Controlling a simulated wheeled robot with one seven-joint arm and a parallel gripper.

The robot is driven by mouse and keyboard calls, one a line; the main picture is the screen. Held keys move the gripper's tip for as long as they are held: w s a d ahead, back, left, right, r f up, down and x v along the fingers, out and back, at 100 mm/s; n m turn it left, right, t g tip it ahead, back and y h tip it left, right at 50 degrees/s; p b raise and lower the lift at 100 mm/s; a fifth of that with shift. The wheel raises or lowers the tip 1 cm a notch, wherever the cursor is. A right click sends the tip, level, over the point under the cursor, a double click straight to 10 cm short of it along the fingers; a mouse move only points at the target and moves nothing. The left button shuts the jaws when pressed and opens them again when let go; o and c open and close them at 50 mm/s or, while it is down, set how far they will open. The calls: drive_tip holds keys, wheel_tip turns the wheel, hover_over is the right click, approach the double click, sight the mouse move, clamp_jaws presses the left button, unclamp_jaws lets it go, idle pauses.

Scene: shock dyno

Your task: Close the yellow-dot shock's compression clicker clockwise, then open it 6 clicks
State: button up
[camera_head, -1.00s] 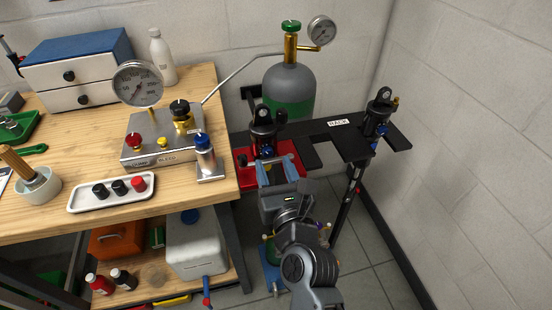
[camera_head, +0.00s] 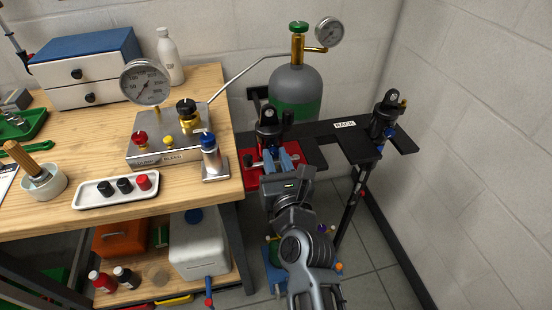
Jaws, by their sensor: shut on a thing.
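A dark shock (camera_head: 268,120) stands upright at the near end of the black rack, over a red tray (camera_head: 252,183). I cannot make out a yellow dot on either. My gripper (camera_head: 277,157) is right at the front of the left shock, its blue-grey fingers drawn in on a small part low on the body. That part, seemingly its clicker, is hidden by the fingers, so its turn cannot be read.
The black rack (camera_head: 347,143) runs right to the wall. A grey-green gas bottle (camera_head: 297,88) stands behind the left shock. The workbench (camera_head: 205,235) on the left carries a gauge block (camera_head: 150,150) and a blue-topped cylinder (camera_head: 212,155) near its edge.

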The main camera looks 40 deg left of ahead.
clamp_jaws()
drive_tip(key=shift+n, duration=1.6)
drive_tip(key=o, duration=0.8)
unclamp_jaws()
drive_tip(key=shift+c, duration=0.2)
drive_tip(key=v, duration=0.8)
drive_tip(key=shift+p, duration=0.45)
